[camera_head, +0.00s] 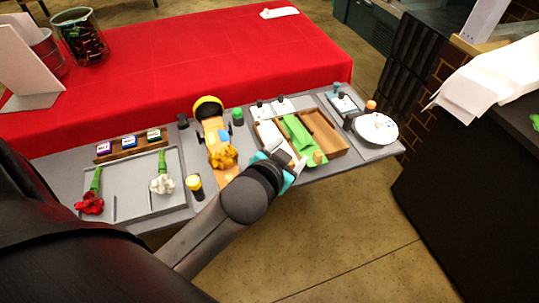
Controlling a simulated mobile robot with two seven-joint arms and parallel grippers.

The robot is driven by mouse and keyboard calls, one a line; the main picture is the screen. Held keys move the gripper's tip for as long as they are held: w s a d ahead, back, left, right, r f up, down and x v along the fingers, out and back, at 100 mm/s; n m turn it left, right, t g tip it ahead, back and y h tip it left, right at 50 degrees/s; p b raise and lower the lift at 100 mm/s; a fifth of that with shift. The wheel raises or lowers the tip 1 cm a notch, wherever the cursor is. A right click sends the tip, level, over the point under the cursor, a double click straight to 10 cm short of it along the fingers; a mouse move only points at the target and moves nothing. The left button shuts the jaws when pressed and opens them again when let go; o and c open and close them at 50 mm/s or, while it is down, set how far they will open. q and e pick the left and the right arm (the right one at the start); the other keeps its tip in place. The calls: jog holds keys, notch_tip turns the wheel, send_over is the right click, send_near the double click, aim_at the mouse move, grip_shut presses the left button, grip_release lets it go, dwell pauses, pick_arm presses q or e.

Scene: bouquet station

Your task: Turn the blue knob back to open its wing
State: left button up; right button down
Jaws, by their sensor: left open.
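My left gripper (286,163) reaches in over the front edge of the grey station board (230,185). Its teal-edged jaws are open, beside the near side of a wooden tray (325,130) holding white and green pieces. The gripper and wrist hide part of the tray's near left corner. A small blue piece (336,87) stands at the back right of the board, well apart from the gripper; I cannot tell for sure whether it is the blue knob. No wing can be clearly made out. My right gripper is not in view.
A green-topped knob (237,115), a yellow-topped knob (194,184) and an orange-topped knob (370,106) stand on the board. A white dish (376,127) sits at its right end. Red (90,204) and white (162,184) flowers lie left. A red-covered table (220,55) is behind.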

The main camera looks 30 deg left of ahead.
pick_arm(q)
jog(key=w+d+r+m+t+h, duration=0.3)
jog(key=r+t, duration=0.1)
jog(key=r, duration=0.5)
jog(key=w+d+r+m+t+h, duration=0.3)
jog(key=w+d+r, duration=0.1)
jog(key=r, duration=0.5)
jog(key=s+d+r+m+g+h, duration=0.3)
jog(key=d+m+g+h, duration=0.15)
jog(key=m+h, duration=0.3)
jog(key=s+d+r+m+g+h, duration=0.35)
jog(key=d+m+h, duration=0.25)
jog(key=m, duration=0.2)
jog(key=s+d+f+m+g, duration=0.3)
jog(key=f+m+g, duration=0.1)
jog(key=m+g, duration=0.45)
jog(key=a+f+m+g+y, duration=0.25)
jog(key=a+f+y, duration=0.25)
jog(key=f+y, duration=0.25)
jog(key=w+a+f+n+y, duration=0.1)
jog(key=a+n+y, duration=0.1)
jog(key=a+y, duration=0.65)
jog(key=w+a+f+n+y, duration=0.1)
jog(key=a+f+n+y, duration=0.15)
jog(key=a, duration=1.05)
jog(key=shift+g+y, duration=0.3)
jog(key=f, duration=1.4)
jog(key=shift+s+a+f+b, duration=0.15)
jog(key=shift+s+a+b, duration=0.15)
jog(key=shift+b, duration=0.1)
